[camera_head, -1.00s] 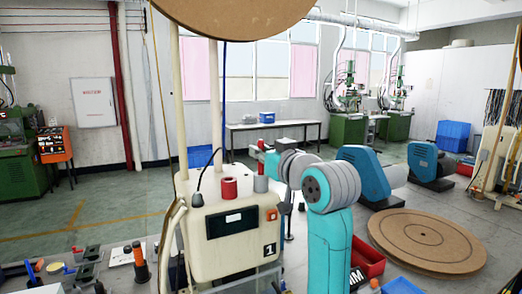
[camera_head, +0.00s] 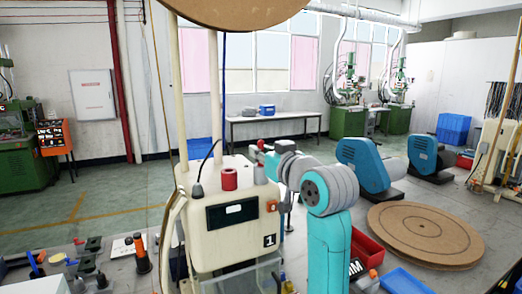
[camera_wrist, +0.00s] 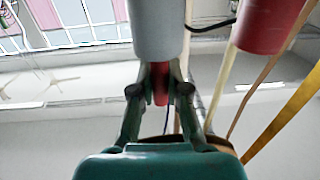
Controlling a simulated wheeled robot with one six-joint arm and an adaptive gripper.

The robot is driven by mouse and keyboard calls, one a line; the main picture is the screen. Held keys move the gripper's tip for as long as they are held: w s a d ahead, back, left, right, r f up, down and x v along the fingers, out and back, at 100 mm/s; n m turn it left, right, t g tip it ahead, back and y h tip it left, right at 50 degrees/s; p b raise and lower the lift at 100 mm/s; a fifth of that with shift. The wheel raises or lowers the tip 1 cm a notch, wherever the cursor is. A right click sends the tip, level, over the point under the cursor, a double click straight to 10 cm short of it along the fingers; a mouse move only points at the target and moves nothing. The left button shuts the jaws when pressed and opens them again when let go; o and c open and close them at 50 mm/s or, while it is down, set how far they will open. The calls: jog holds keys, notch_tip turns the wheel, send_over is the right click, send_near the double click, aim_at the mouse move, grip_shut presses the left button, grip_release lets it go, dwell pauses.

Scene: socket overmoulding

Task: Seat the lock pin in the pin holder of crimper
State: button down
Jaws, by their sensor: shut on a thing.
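My gripper (camera_wrist: 160,92) is shut on a small red piece (camera_wrist: 160,78), which looks like the lock pin; only part of it shows between the fingers. In the head view my gripper (camera_head: 264,150) is small, just above and behind the cream machine's top, with a bit of red at its tip. A grey cylinder (camera_wrist: 159,25) lies straight beyond the fingers in the wrist view, and it also stands on the machine (camera_head: 261,174). Whether the red piece touches it I cannot tell. I cannot clearly identify the crimper's pin holder.
The cream machine (camera_head: 222,247), marked 1, carries a red cylinder (camera_head: 229,180) beside the grey one. A dark cable arcs over its left side. Small tools stand on the bench at left. A red bin (camera_head: 366,246) and round wooden boards (camera_head: 425,232) are at right.

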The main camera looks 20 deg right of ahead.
jog(key=shift+f, duration=0.45)
jog(key=c, duration=1.1)
grip_release()
jog(key=shift+s, duration=0.15)
jog(key=s, duration=0.7)
jog(key=s+d, duration=0.1)
jog(key=s, duration=0.3)
jog(key=shift+s, duration=0.35)
